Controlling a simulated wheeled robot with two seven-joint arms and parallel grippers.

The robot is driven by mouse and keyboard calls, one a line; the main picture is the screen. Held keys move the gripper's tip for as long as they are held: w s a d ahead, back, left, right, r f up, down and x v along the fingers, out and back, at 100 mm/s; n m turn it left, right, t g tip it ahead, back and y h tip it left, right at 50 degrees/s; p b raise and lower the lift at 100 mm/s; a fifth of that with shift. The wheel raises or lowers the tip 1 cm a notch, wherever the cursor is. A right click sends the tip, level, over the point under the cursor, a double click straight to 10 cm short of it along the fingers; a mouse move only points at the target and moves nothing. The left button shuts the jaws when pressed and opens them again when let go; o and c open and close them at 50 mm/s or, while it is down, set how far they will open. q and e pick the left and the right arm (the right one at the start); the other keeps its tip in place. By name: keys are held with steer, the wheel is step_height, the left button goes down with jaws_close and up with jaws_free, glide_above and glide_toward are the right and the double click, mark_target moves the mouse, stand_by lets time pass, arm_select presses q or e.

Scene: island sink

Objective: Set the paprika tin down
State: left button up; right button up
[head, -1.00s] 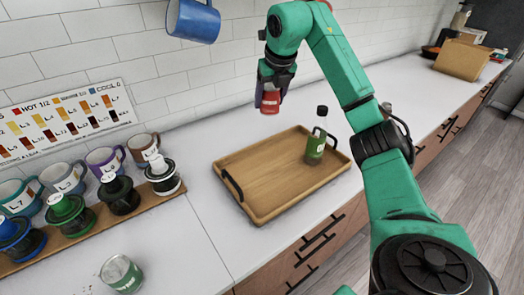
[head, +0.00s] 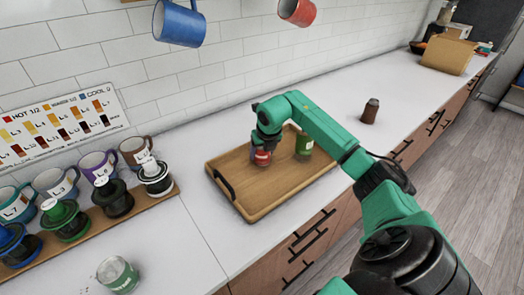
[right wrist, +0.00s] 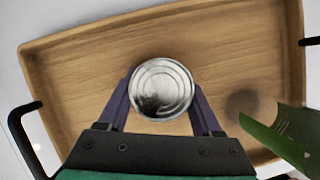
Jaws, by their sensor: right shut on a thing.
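The paprika tin is a red tin (head: 262,158) held upright by my right gripper (head: 263,145) over the back left part of the wooden tray (head: 252,207). In the right wrist view the tin's round metal top (right wrist: 162,88) sits between the two fingers of my right gripper (right wrist: 162,100), which is shut on it. The tray floor (right wrist: 75,75) lies under it. I cannot tell whether the tin's base touches the tray. My left gripper is not in view.
A green container (head: 304,144) stands in the tray right of the tin, partly behind my arm; its green side shows in the right wrist view (right wrist: 278,135). A brown shaker (head: 370,111) stands right.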

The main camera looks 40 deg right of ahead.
steer(key=o, duration=1)
steer(key=shift+f, duration=0.1)
steer(key=o, duration=0.4)
steer(key=shift+s+r, duration=0.1)
steer(key=shift+r, duration=0.45)
steer(key=b+v, duration=0.1)
steer(key=v, duration=1)
steer(key=shift+b, duration=0.4)
steer(key=shift+a, duration=0.1)
